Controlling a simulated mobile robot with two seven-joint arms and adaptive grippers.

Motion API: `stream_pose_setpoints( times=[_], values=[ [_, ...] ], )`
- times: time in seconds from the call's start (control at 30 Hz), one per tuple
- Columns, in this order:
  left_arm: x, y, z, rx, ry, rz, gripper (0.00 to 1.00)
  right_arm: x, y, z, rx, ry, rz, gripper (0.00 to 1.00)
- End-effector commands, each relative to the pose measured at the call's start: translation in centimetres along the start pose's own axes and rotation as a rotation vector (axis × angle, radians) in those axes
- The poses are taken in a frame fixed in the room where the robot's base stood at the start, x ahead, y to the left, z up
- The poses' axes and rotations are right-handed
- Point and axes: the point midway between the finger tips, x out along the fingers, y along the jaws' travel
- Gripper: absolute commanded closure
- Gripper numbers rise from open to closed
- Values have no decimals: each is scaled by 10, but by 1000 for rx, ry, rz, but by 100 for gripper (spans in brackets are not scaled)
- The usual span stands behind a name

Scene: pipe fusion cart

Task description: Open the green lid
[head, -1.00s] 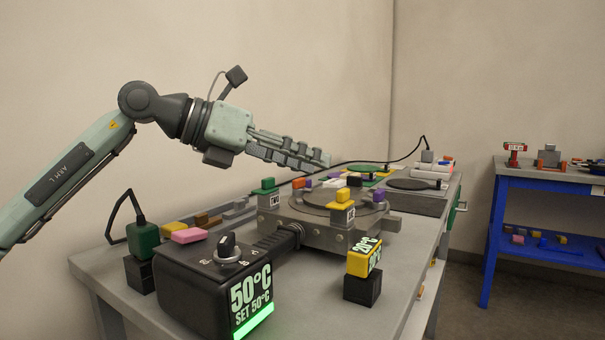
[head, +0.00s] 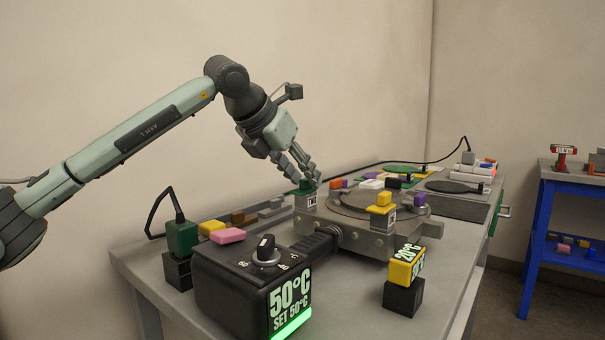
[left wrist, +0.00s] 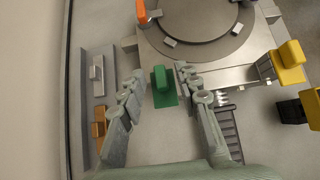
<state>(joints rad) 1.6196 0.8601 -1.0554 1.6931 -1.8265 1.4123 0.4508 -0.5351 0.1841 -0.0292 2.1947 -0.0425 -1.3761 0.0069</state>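A small green lid with a raised grip (head: 305,187) sits on a labelled block at the near left corner of the round grey machine (head: 352,240). It also shows in the left wrist view (left wrist: 163,86). My left gripper (head: 303,174) points down over it. In the left wrist view, my gripper's two fingers (left wrist: 160,82) are spread on either side of the green lid, with a gap visible on each side. Its fingertips partly cover the lid in the head view. My right gripper is in neither view.
A matching yellow piece (head: 381,202) stands on the machine's near right corner. A black controller box (head: 236,285) reads 50°C in front. A flat green disc (head: 405,168) lies farther back. A blue table (head: 545,232) stands at the right. Several small coloured blocks lie around.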

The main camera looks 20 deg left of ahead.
Motion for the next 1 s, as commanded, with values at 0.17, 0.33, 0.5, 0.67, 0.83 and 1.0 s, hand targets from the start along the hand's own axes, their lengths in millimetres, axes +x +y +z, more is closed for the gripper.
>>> stream_pose_setpoints(
  times=[0.17, 0.33, 0.5, 0.67, 0.83, 1.0],
  values=[
    [2, 0, 0, 0, -1, 0, 67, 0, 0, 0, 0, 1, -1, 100],
    [2, 0, 0, 1, -1, -1, 75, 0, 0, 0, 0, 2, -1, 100],
    [2, 0, 0, 1, -1, -1, 96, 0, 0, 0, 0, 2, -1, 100],
    [2, 0, 0, 1, -1, -1, 100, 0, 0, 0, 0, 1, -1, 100],
    [2, 0, 0, -3, -1, 3, 100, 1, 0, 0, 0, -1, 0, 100],
    [3, 0, -1, -29, 0, 32, 100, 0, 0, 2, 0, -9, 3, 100]
  ],
)
